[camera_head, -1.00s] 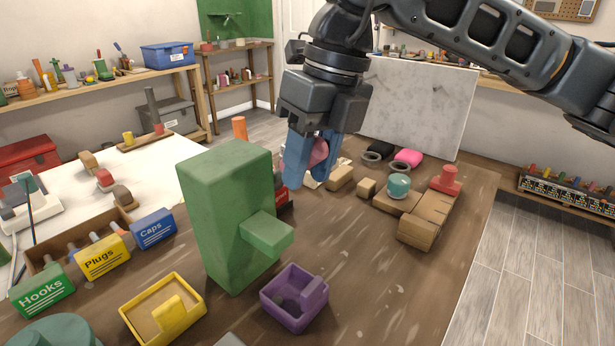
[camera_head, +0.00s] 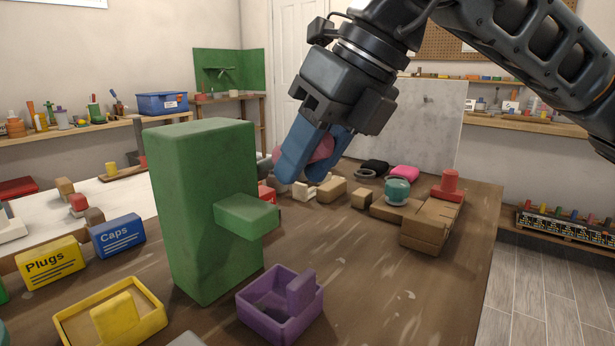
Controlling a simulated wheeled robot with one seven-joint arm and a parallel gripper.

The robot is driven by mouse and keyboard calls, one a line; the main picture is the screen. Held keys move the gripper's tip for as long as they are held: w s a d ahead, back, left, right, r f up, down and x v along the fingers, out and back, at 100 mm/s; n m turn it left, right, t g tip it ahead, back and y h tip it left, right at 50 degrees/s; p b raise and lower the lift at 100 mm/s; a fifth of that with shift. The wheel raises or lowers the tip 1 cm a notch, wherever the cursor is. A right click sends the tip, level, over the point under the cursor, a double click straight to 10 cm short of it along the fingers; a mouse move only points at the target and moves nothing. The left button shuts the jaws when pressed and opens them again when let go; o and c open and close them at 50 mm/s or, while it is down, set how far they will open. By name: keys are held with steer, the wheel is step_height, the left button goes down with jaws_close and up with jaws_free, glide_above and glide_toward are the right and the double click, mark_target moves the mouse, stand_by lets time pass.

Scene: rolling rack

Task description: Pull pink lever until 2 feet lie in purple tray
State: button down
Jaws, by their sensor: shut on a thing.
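A tall green box (camera_head: 205,210) with a green spout (camera_head: 247,216) on its right side stands on the brown table. My gripper (camera_head: 306,172) is behind and right of the box, tilted down to the left. Its blue fingers are shut on the round pink knob of the lever (camera_head: 321,150). The rest of the lever is hidden behind the fingers and box. The purple tray (camera_head: 262,324) sits on the table in front of the spout, below and to its right. It has an upright purple tab at its right. No feet can be made out in it.
A yellow tray (camera_head: 140,325) stands at front left, near yellow Plugs (camera_head: 50,262) and blue Caps (camera_head: 118,236) boxes. Wooden blocks (camera_head: 425,228), a teal knob (camera_head: 397,190) and a red peg (camera_head: 449,182) stand at right. The table right of the purple tray is clear.

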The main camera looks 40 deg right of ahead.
stand_by(0.3)
steer(key=c, duration=0.8)
jaws_free()
steer(key=v, duration=0.7)
steer(key=shift+s+d+r+p, duration=0.15)
steer(key=shift+r+p, duration=0.15)
steer(key=shift+p, duration=0.1)
steer(key=shift+s, duration=0.1)
